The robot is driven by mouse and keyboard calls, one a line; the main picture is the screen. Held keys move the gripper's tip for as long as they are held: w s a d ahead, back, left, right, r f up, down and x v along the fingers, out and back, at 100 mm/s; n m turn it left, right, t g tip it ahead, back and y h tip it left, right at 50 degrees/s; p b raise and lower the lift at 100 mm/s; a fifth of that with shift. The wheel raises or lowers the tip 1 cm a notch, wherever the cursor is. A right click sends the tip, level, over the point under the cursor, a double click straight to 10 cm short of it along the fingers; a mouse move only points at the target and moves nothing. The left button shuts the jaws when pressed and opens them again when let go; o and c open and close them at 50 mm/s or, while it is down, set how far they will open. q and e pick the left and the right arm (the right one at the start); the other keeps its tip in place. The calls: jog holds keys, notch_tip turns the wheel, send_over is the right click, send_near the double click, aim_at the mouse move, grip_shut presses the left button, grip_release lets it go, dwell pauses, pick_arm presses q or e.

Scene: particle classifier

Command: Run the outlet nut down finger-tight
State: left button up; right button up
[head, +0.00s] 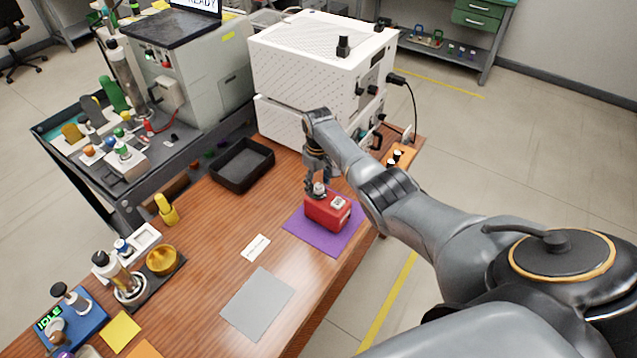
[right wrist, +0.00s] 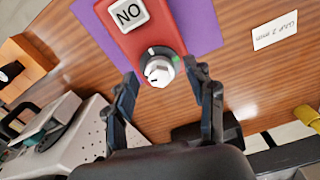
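A red box (head: 328,212) with a white label lies on a purple mat (head: 300,232) near the table's right edge. On its end is a silver faceted nut or knob (right wrist: 159,71) on a round grey collar with a green mark; which it is, I cannot tell. It shows small in the head view (head: 319,188). My right gripper (head: 317,183) is above that end of the box. In the right wrist view the right gripper (right wrist: 162,78) is open, its fingers either side of the silver piece with gaps. Nothing else shows clearly as an outlet nut. My left gripper is not in view.
A white perforated machine (head: 300,60) stands close behind my right gripper. A black tray (head: 242,165) and a white "CAP 2 mm" card (right wrist: 275,30) lie nearby. A grey mat (head: 258,303) is bare. A cluttered dark cart (head: 120,180) stands at left.

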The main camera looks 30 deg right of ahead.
jog(key=shift+r, duration=0.1)
grip_shut()
jog(key=shift+m, duration=0.4)
jog(key=m+p, duration=0.1)
jog(key=m, duration=0.2)
jog(key=m+p, duration=0.1)
jog(key=m, duration=0.7)
jog(key=shift+p, duration=0.35)
jog(key=shift+m, duration=1.9)
